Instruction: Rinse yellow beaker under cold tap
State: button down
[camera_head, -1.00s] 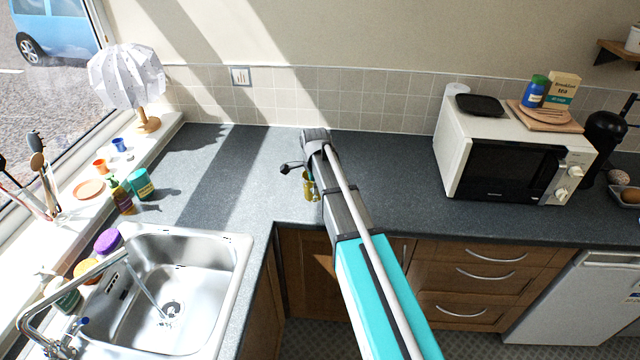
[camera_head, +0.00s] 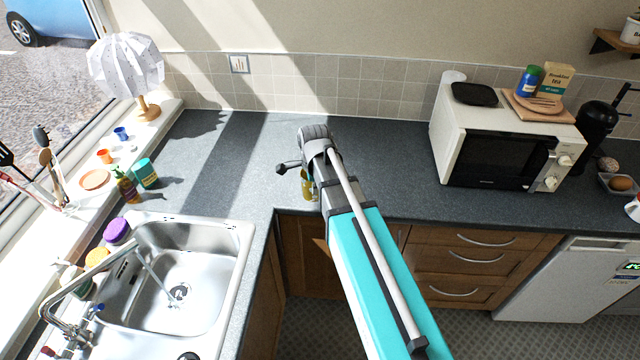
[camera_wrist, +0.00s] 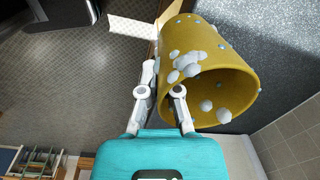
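The yellow beaker (camera_wrist: 215,70) fills the upper right of the wrist view, its open mouth towards the camera, with white foam blobs and small blue specks on its wall. My gripper (camera_wrist: 165,85) is at its near rim, its fingers seemingly closed on the wall; the tips are partly hidden. In the head view my gripper (camera_head: 308,172) is by the worktop's front edge with the beaker (camera_head: 308,188) mostly hidden below it. The tap (camera_head: 75,290) arches over the sink (camera_head: 190,295) at the lower left. Its blue cold handle (camera_head: 98,308) shows, and a thin stream falls into the basin.
The microwave (camera_head: 490,160) is at right. The worktop (camera_head: 235,165) between is clear.

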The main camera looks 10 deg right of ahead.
aim_at(314, 200)
dwell(0.6)
jog(key=f+b, duration=0.7)
jog(key=shift+w+f, duration=0.2)
jog(key=shift+s, duration=0.15)
dwell(0.4)
